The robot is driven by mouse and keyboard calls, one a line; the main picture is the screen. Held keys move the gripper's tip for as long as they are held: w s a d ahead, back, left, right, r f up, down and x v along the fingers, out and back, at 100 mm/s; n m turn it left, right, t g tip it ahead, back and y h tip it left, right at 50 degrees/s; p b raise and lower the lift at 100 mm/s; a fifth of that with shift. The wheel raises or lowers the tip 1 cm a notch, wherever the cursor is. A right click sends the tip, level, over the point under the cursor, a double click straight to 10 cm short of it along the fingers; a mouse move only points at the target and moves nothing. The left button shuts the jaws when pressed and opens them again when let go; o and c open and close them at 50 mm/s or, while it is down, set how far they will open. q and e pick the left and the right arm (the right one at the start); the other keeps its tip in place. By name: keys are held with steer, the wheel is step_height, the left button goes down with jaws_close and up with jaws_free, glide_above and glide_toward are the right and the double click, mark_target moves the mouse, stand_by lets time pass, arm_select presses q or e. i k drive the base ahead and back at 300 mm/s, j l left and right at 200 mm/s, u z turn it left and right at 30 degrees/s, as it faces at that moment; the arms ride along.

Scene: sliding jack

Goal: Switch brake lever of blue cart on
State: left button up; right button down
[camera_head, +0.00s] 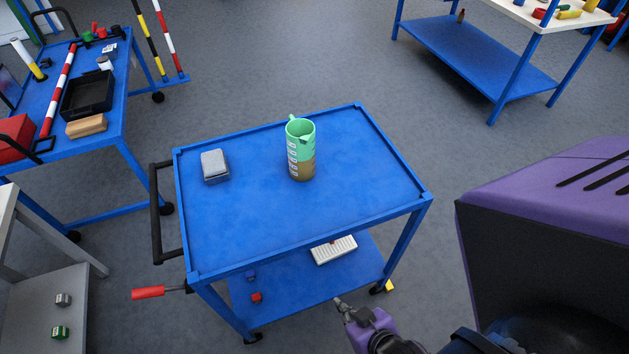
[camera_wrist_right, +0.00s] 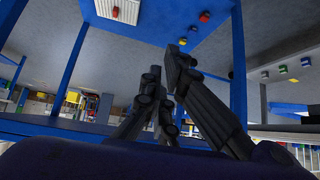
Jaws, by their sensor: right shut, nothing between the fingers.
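The blue cart (camera_head: 260,226) stands in the middle of the head view. A lever with a red handle (camera_head: 148,292) sticks out to the left from its near left corner; I take this for the brake lever. My right gripper (camera_head: 342,303) is shut and empty, low at the cart's near side by the lower shelf, well to the right of the lever. In the right wrist view its dark fingers (camera_wrist_right: 166,70) show, with the blue shelf above them; I cannot make out the lever there. My left gripper is not in view.
A green measuring jug (camera_head: 300,150) and a grey box (camera_head: 214,165) stand on the cart top. A white block (camera_head: 334,250) and small red and blue pieces lie on its lower shelf. A cluttered blue table (camera_head: 120,118) stands left. My purple arm fills the right side.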

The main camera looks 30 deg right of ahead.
mark_target(149, 292)
steer(key=z, duration=0.7)
steer(key=u, duration=1.2)
steer(key=j+z, duration=0.15)
steer(key=j, duration=0.25)
steer(key=k, duration=0.05)
